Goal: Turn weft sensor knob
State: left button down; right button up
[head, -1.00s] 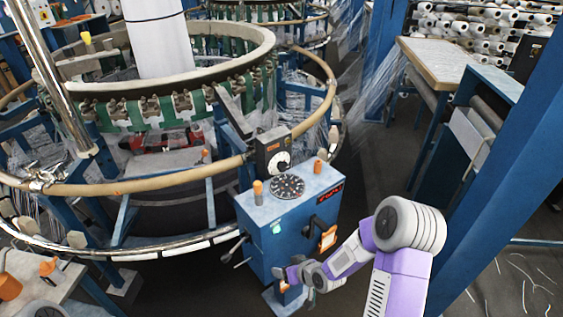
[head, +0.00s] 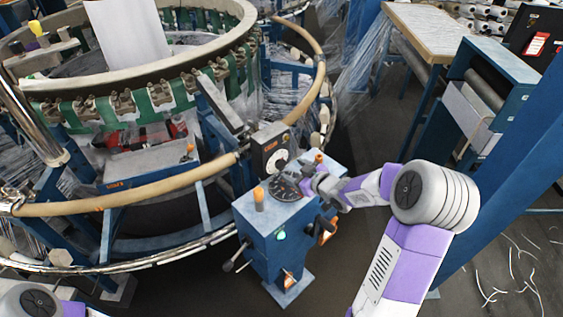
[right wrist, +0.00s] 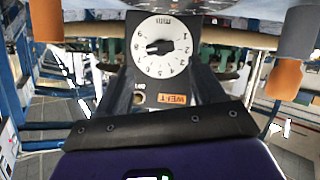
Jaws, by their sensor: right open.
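The weft sensor (head: 268,140) is a dark box on the wooden ring rail of the loom, behind the blue control cabinet. Its white numbered dial knob (head: 280,160) faces the front right. In the right wrist view the dial (right wrist: 161,46) shows large and upside down, above an orange "WEFT" label (right wrist: 172,98). My right gripper (head: 308,180) is open and empty over the cabinet's top, in front of the knob and apart from it. Its fingertips are small and hard to make out. My left gripper is out of view; only part of that arm shows at the lower left.
The blue control cabinet (head: 270,225) carries a black round plate (head: 286,187) and orange-tipped posts (head: 259,198) on top, close to my right gripper. Levers stick out of its sides. A blue post (head: 495,195) stands right of my right arm.

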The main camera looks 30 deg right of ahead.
aim_at(284, 166)
jog(key=shift+b+x, duration=0.4)
jog(key=shift+x, duration=2.3)
jog(key=c, duration=1.1)
jog(key=shift+o, duration=0.2)
jog(key=n+b, duration=0.1)
jog(key=b, duration=0.3)
jog(key=h+b, duration=0.1)
jog(key=b, duration=0.3)
jog(key=shift+a+f+n+t, duration=0.2)
jog(key=shift+f+n+t, duration=0.1)
jog(key=shift+n, duration=0.1)
jog(key=shift+r+b, duration=0.2)
jog(key=shift+b, duration=0.55)
